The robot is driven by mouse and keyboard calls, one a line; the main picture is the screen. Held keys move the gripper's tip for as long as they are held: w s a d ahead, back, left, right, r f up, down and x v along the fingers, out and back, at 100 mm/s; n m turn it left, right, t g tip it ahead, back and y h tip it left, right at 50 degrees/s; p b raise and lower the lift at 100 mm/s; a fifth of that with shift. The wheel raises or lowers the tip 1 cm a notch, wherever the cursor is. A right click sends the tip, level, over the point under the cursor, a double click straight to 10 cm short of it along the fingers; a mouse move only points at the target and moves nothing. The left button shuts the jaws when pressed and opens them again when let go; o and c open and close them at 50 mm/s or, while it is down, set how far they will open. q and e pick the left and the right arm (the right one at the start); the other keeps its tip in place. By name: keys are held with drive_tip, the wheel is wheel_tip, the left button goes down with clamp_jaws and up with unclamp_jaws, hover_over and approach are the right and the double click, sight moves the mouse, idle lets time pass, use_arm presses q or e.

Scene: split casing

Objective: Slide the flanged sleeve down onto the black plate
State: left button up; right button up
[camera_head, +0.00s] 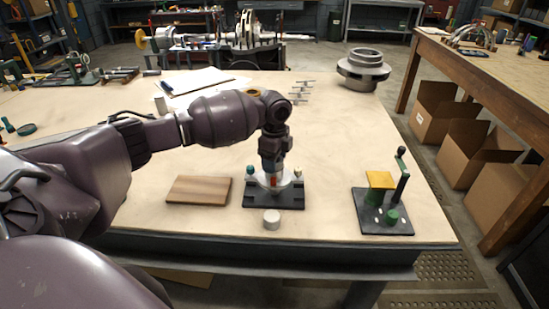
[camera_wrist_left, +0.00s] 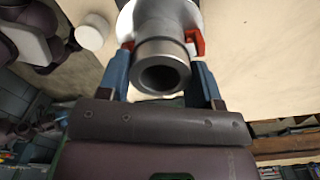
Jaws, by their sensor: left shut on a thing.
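The flanged sleeve has a grey metal tube (camera_wrist_left: 163,50) with a wide pale flange, which shows in the head view as a light disc (camera_head: 286,187). The black plate (camera_head: 274,205) lies on the table under it, near the front edge. My left gripper (camera_head: 272,180) points down over the plate and is shut on the sleeve. In the left wrist view, the gripper's blue fingers with red tips (camera_wrist_left: 163,55) stand on both sides of the tube. I cannot tell whether the flange touches the plate. My right gripper is out of view.
A small white cylinder (camera_head: 272,219) stands just in front of the plate. A wooden board (camera_head: 198,190) lies to its left. A dark fixture with green parts (camera_head: 383,215) stands to the right. A grey flanged metal part (camera_head: 363,70) is at the back right. Table between is clear.

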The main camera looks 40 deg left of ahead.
use_arm(q)
drive_tip(key=shift+w+f+b, duration=0.1)
drive_tip(key=shift+f+b, duration=0.2)
drive_tip(key=shift+f, duration=1.55)
idle(1.6)
drive_tip(key=o, duration=1.6)
drive_tip(key=shift+f, duration=0.15)
drive_tip(key=shift+r+p, duration=1.85)
drive_tip(key=shift+r, duration=0.7)
